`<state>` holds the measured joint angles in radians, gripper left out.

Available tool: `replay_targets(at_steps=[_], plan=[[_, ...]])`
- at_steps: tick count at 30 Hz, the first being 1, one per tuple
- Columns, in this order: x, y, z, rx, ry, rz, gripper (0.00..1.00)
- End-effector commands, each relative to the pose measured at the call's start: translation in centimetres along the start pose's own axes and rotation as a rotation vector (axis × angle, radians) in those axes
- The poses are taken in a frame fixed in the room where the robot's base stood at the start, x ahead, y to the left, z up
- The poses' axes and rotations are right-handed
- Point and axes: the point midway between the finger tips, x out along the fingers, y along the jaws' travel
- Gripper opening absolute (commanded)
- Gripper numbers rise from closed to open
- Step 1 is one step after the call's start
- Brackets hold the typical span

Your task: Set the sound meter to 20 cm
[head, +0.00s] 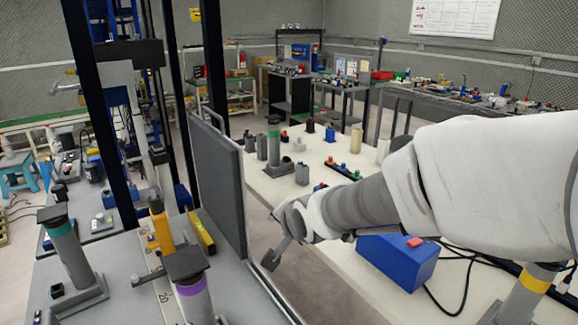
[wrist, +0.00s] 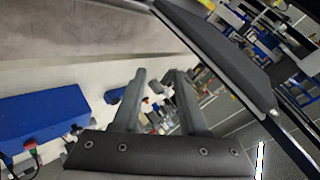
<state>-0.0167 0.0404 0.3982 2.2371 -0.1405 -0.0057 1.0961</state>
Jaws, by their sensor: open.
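A yellow upright device (head: 160,230) with a dark top, which looks like the sound meter, stands on the grey bench at lower left. A pale strip (head: 163,297) on the bench beside it carries a printed 20; other marks are too small to read. My gripper (head: 271,258) is to the right of the dark foam panel, apart from the meter, with the panel between them. In the wrist view my gripper (wrist: 160,74) has its two fingers apart with nothing between them. The meter cannot be made out in the wrist view.
The dark upright foam panel (head: 218,180) stands on the grey bench (head: 100,262). Posts with a purple band (head: 192,289) and a green band (head: 70,255) flank the strip. A yellow bar (head: 201,232) lies by the panel. A blue box (head: 398,262) sits on the white table.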

Motion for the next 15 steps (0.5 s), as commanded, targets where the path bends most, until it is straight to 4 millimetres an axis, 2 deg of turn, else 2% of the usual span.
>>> replay_targets(at_steps=[1, 6, 9, 15], plan=[[1.7, -0.9, 1.1, 0.057, -0.035, -0.029, 0.42], [6.2, -4.2, 5.0, 0.284, -0.140, -0.141, 0.42], [8.3, -6.0, 7.2, 0.432, -0.208, -0.199, 0.42], [11.3, -9.3, 11.1, 0.748, -0.345, -0.296, 0.42]])
